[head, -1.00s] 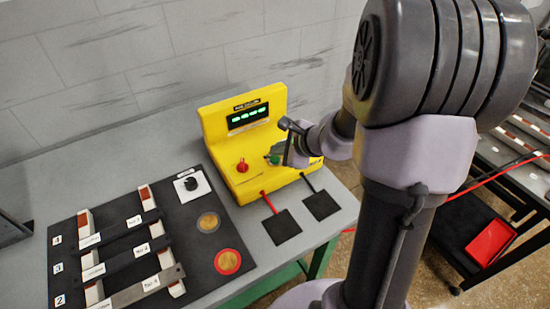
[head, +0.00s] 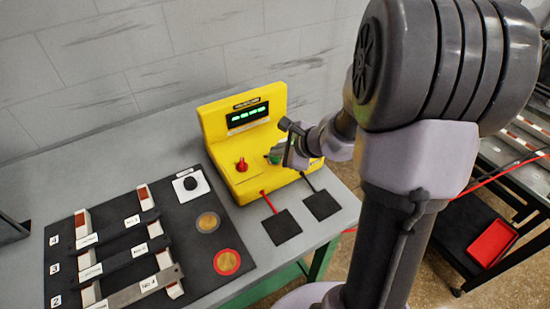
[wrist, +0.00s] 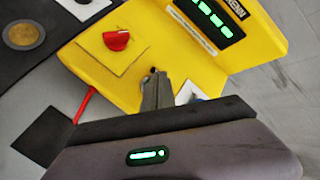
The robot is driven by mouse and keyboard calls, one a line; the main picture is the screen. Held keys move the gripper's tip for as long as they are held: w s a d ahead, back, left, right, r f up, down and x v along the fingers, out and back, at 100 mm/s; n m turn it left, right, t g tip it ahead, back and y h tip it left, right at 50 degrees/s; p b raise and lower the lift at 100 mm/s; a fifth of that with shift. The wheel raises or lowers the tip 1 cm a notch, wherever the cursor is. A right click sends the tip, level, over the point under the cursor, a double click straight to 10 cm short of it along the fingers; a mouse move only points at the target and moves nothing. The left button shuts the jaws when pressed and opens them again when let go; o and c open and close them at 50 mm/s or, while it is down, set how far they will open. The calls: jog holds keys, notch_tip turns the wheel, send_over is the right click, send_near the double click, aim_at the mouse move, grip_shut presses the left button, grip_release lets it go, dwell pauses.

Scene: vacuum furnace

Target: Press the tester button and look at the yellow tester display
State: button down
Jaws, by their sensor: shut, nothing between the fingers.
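The yellow tester (head: 215,125) stands on the grey bench against the wall. Its dark display (head: 247,116) is lit with several green characters, too small to read for sure; the display (wrist: 209,18) also shows at the top of the wrist view. A green button (head: 274,158) sits on the tester's front ledge, right of a red knob (head: 242,164). My gripper (wrist: 153,78) is shut and empty, its tips over the ledge right of the knob. In the head view my gripper (head: 283,155) is right at the green button. The wrist view hides the button, so contact cannot be told.
Red and black leads run from the tester to two black pads (head: 282,227) in front. A black board (head: 190,245) with labelled bars, a black knob and two round discs lies to the left. A cart with a red tray (head: 491,243) stands at right.

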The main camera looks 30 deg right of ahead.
aim_at(277, 160)
jog(key=shift+f+b, duration=0.4)
jog(key=shift+b, duration=0.1)
dwell(0.3)
dwell(0.4)
jog(key=shift+r+p, duration=0.6)
jog(key=shift+r, duration=0.2)
notch_tip(277, 160, up, 5)
jog(key=p, duration=0.4)
jog(key=shift+r, duration=0.1)
